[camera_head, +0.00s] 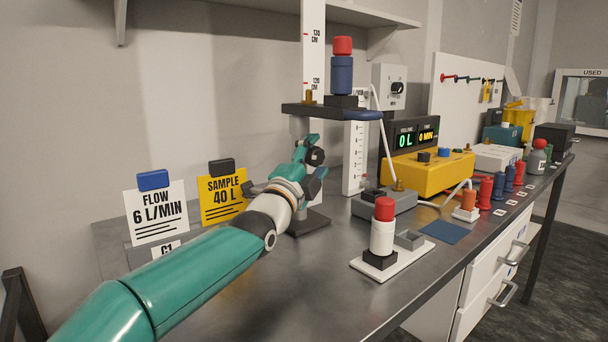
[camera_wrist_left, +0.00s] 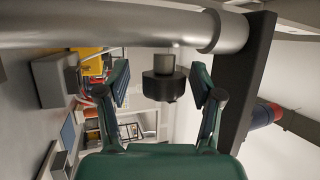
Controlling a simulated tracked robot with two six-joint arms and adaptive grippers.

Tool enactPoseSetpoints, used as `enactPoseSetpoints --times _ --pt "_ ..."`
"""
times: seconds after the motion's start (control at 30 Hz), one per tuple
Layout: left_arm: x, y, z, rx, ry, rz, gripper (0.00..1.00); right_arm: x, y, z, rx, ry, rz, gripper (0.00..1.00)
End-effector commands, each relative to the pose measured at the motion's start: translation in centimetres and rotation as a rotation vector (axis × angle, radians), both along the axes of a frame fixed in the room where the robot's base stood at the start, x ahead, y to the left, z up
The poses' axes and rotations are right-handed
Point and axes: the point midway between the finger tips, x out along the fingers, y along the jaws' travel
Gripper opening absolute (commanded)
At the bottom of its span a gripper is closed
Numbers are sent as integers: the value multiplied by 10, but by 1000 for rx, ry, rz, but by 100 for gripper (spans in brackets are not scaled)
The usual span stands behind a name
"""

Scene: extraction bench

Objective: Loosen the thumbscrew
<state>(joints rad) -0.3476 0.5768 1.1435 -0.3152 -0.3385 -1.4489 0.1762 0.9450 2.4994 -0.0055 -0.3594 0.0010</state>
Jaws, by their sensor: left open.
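The thumbscrew (camera_wrist_left: 165,86) is a dark round knob on a short grey stem, next to the grey pole (camera_wrist_left: 110,28) in the left wrist view. My left gripper (camera_wrist_left: 160,73) is open, with one finger on each side of the knob and a visible gap on both sides. In the head view my left gripper (camera_head: 315,158) is below the dark platform (camera_head: 325,113) of the measuring stand, and its fingers largely hide the knob area. My right gripper is in neither view.
A red-and-blue cartridge (camera_head: 342,72) stands on the platform. On the bench are a FLOW card (camera_head: 157,213), a yellow SAMPLE card (camera_head: 222,195), a red-topped white cartridge (camera_head: 383,236) and a yellow pump (camera_head: 427,172). The front left of the bench is bare.

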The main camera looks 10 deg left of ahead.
Motion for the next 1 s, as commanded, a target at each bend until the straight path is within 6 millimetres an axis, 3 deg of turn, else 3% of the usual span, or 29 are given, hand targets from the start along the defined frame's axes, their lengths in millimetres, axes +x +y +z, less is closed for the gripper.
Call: enactPoseSetpoints --times 0.27,0.7,1.0 --pt "-22 10 -7 -1 1 1 66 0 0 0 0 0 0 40" --pt "-85 34 -31 0 4 1 66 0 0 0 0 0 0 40" --pt "-103 41 -39 0 4 1 66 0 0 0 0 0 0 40"
